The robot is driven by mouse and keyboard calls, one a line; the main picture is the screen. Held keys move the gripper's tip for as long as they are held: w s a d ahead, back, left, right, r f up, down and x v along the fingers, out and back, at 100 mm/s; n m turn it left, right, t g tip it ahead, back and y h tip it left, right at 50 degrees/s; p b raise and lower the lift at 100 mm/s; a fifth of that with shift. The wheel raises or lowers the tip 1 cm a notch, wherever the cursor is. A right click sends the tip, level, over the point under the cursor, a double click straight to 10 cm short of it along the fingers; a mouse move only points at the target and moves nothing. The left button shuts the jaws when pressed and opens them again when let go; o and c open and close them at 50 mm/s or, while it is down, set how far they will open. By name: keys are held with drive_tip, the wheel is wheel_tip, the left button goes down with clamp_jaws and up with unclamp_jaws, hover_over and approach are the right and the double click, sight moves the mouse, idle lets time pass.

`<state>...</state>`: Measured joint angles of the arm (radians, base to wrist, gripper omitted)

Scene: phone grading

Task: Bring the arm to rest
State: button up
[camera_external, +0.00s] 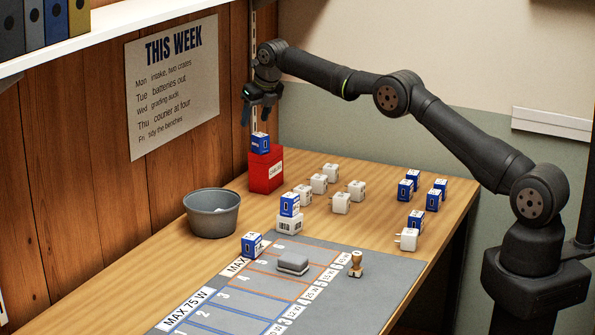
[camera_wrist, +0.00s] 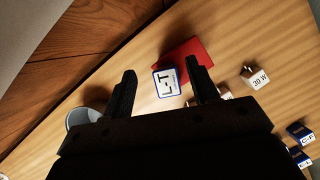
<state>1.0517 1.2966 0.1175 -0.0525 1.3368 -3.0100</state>
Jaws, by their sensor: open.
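My gripper (camera_external: 261,112) hangs at the end of my outstretched arm, pointing down above the red box (camera_external: 266,172) at the far left of the bench. A blue block with a white top (camera_external: 260,143) sits on the red box, a little below the fingertips. In the wrist view my gripper (camera_wrist: 158,82) is open, its two fingers apart. The blue block's white top (camera_wrist: 167,82) shows between and beyond them, marked with dark letters. The red box shows behind it in the wrist view (camera_wrist: 190,55). Nothing is held.
A grey bucket (camera_external: 211,213) stands left of the red box. Several white blocks (camera_external: 340,203) and blue blocks (camera_external: 416,221) stand on the bench. A grey marked mat (camera_external: 330,300) holds a grey pad (camera_external: 293,263) and a wooden stamp (camera_external: 356,264). A shelf (camera_external: 110,22) juts from the wall.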

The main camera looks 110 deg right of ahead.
drive_tip(key=shift+r, duration=0.55)
drive_tip(key=shift+s+a, duration=0.1)
drive_tip(key=s+a+f+m+g, duration=0.2)
drive_tip(key=s+a+f+m, duration=0.2)
drive_tip(key=s+a, duration=0.9)
drive_tip(key=s+a+f+m+g, duration=0.3)
drive_tip(key=s+a+m, duration=0.6)
drive_tip(key=s+a, duration=0.4)
drive_tip(key=shift+a+f+y, duration=0.4)
drive_tip(key=shift+f, duration=0.25)
